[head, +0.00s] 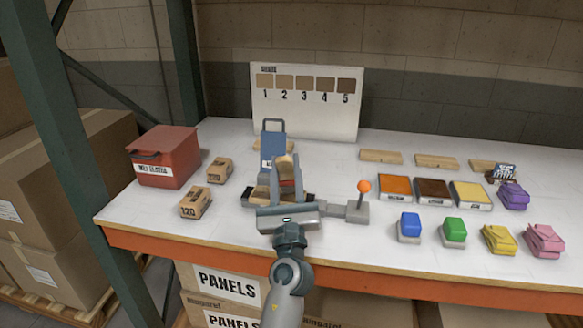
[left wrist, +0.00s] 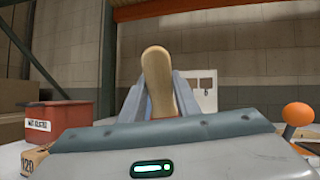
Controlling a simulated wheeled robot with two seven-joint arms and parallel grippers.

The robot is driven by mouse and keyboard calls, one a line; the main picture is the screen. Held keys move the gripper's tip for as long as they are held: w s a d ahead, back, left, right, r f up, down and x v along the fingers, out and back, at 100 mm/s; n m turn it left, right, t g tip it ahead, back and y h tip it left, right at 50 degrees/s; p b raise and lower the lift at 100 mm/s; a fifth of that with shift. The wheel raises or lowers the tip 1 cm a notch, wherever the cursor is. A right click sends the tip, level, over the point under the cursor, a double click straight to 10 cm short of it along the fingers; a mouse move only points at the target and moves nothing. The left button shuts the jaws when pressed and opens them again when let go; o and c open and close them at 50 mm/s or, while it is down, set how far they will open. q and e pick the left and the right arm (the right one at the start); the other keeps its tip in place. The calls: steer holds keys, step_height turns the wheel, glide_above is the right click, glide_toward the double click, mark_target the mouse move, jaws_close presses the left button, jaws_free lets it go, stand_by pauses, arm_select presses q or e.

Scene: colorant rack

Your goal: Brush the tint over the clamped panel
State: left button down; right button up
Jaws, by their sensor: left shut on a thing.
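My left gripper (head: 287,176) is shut on a brush, whose pale wooden handle (head: 286,163) stands up between the fingers. The handle also shows upright in the left wrist view (left wrist: 158,80). The gripper is over the clamp station, where a wooden panel (head: 261,193) shows partly beside and under the fingers. The grey clamp (head: 335,208) with its orange-knobbed lever (head: 364,187) is just right of the gripper. The brush's bristles, and whether they touch the panel, are hidden. Tint trays in orange (head: 395,187), dark brown (head: 433,191) and yellow (head: 471,194) lie to the right. My right gripper is out of view.
A blue handled holder (head: 272,143) stands behind the gripper. A red bin (head: 166,157) and small boxes (head: 196,202) are at left. Blue (head: 410,225) and green (head: 454,230) blocks and folded cloths (head: 543,240) lie right. A shade board (head: 308,110) stands behind.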

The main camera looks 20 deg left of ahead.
arm_select(q)
steer(key=shift+a+f, duration=0.1)
steer(key=shift+a, duration=0.1)
steer(key=shift+s+a, duration=0.1)
steer(key=shift+s+a+p, duration=0.25)
steer(key=shift+a+p, duration=0.05)
steer(key=shift+a, duration=0.6)
steer(key=shift+s+a+p, duration=0.2)
steer(key=shift+a+p, duration=0.1)
steer(key=shift+a, duration=0.55)
steer(key=shift+s+a+f+p, duration=0.1)
steer(key=shift+s+a+p, duration=0.15)
steer(key=shift+a, duration=0.7)
steer(key=shift+s+a+p, duration=0.2)
steer(key=shift+a+p, duration=0.05)
steer(key=shift+a, duration=0.7)
steer(key=shift+a, duration=0.1)
